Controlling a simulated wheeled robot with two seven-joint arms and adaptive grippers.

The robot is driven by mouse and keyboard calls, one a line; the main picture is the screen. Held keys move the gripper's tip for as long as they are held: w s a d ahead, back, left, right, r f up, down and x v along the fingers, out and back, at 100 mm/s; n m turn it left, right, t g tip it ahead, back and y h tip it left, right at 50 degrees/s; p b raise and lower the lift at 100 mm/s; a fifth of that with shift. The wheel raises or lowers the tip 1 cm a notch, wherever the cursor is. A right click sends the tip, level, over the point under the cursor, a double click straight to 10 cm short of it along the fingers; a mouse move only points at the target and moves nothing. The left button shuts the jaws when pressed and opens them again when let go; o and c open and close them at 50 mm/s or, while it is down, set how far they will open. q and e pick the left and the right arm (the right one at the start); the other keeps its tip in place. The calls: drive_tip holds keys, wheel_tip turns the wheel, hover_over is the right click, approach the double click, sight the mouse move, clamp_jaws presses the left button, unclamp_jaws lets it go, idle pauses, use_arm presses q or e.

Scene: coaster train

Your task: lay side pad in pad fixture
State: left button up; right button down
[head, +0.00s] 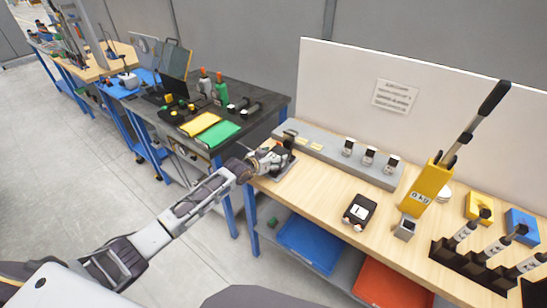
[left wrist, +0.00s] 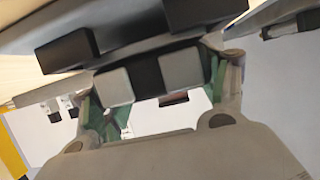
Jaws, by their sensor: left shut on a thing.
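My left gripper (head: 277,158) is at the left end of the wooden bench, shut on a small part at a dark grey block (head: 283,172). In the left wrist view, two light grey finger faces flank a dark piece (left wrist: 147,76), which may be the side pad. Beyond it is a grey body with black blocks (left wrist: 67,51), which may be the pad fixture. The fingers hide much of the part, and I cannot tell whether it is seated or held just clear. My right gripper is not in view.
A long grey rail (head: 335,160) with several small holders runs along the back of the bench (head: 325,190). A black device (head: 359,210) and a yellow lever press (head: 428,186) stand to the right. Blue (head: 310,246) and red bins sit below. A dark table adjoins at left.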

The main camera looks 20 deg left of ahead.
use_arm(q)
drive_tip(key=shift+f+b, duration=0.35)
drive_tip(key=shift+f, duration=0.25)
idle(0.8)
drive_tip(key=o, duration=1.2)
drive_tip(key=shift+o, duration=0.7)
drive_tip(key=shift+f, duration=0.15)
drive_tip(key=shift+r+p, duration=0.35)
drive_tip(key=shift+p, duration=0.1)
drive_tip(key=shift+s+d+r+p, duration=0.15)
drive_tip(key=shift+r+p, duration=0.25)
drive_tip(key=shift+r, duration=0.35)
drive_tip(key=shift+r+p, duration=0.35)
drive_tip(key=shift+p, duration=0.05)
drive_tip(key=shift+r+p, duration=2.35)
drive_tip(key=shift+r, duration=0.35)
drive_tip(key=shift+f, duration=0.1)
